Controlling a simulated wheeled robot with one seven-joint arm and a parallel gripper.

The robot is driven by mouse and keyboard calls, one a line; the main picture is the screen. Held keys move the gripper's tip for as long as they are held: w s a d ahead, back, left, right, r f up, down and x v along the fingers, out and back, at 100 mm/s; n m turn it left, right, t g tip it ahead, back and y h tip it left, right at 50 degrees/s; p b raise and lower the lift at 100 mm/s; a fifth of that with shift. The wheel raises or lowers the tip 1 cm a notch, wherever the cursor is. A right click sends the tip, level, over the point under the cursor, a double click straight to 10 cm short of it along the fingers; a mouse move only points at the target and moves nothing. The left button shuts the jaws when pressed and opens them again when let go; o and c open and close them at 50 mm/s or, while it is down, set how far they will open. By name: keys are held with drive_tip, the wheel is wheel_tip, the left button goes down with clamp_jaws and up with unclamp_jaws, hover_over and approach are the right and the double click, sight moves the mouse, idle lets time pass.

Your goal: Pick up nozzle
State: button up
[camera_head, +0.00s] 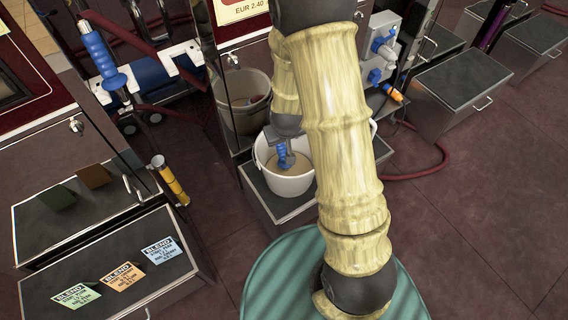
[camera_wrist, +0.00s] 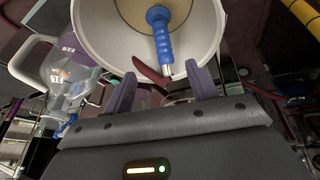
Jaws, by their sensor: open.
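A blue-handled nozzle (camera_wrist: 160,35) with a silver end shows in the wrist view against the tan inside of a white bucket (camera_wrist: 95,25). Its silver end lies toward the space between my fingers. In the head view the blue of the nozzle (camera_head: 285,160) shows inside the white bucket (camera_head: 291,185), just below my wrist. My gripper (camera_wrist: 161,76) is open, with one purple finger on each side of the nozzle's line. I cannot tell whether the fingers touch it. My arm hides part of the bucket in the head view.
The bucket stands on a dark step (camera_head: 262,200) in front of a metal cabinet. Another bucket (camera_head: 243,97) is behind it. Another blue-handled nozzle (camera_head: 98,52) is at upper left. A yellow-handled one (camera_head: 171,181) leans by the blend-card counter (camera_head: 75,262). Red hoses cross the floor at right.

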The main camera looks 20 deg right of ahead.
drive_tip(key=b, duration=0.5)
approach(282, 150)
drive_tip(key=x, duration=0.6)
drive_tip(key=shift+d, duration=0.1)
drive_tip(key=shift+w+f, duration=0.15)
drive_tip(key=shift+w, duration=0.1)
drive_tip(key=b+x, duration=0.3)
drive_tip(key=x, duration=0.2)
drive_tip(key=shift+s+f, duration=0.1)
drive_tip(key=shift+f, duration=0.1)
drive_tip(key=shift+r, duration=0.1)
